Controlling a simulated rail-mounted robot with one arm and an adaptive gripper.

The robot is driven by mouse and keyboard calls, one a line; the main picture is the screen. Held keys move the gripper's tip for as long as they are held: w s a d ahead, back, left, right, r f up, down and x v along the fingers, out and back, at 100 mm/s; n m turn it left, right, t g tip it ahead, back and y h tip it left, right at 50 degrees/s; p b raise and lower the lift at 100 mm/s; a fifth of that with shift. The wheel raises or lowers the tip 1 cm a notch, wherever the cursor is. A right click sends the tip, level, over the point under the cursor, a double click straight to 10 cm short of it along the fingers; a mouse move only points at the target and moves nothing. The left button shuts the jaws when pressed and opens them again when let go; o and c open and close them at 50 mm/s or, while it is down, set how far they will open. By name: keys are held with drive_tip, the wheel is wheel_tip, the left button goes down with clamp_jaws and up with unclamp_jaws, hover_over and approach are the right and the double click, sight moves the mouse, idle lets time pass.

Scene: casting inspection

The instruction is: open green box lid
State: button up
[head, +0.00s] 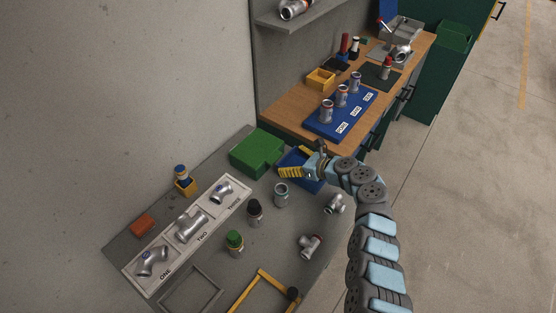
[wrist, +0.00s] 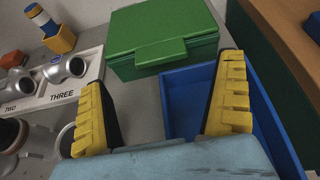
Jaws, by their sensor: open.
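The green box (head: 257,152) stands at the back of the grey table in the head view, and its lid is shut. In the wrist view the green box (wrist: 162,40) is ahead of my gripper, with a front tab (wrist: 160,52) on the lid facing me. My gripper (head: 291,172) is open and empty, just to the right of the box and above the blue bin. In the wrist view the yellow ridged fingers of my gripper (wrist: 160,105) are spread wide, and they appear apart from the box.
A blue bin (wrist: 180,118) sits beside the green box, under my gripper. A white tray (head: 142,283) with several metal fittings lies to the left. Several cans and bottles (head: 234,242) stand in front. A wooden bench (head: 283,113) is behind.

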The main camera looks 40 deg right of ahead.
sight(275, 157)
drive_tip(key=b+x, duration=0.3)
drive_tip(key=x, duration=0.2)
drive_tip(key=shift+a+f, duration=0.1)
drive_tip(key=shift+f, duration=0.2)
drive_tip(key=shift+w, duration=0.4)
drive_tip(key=c, duration=1.3)
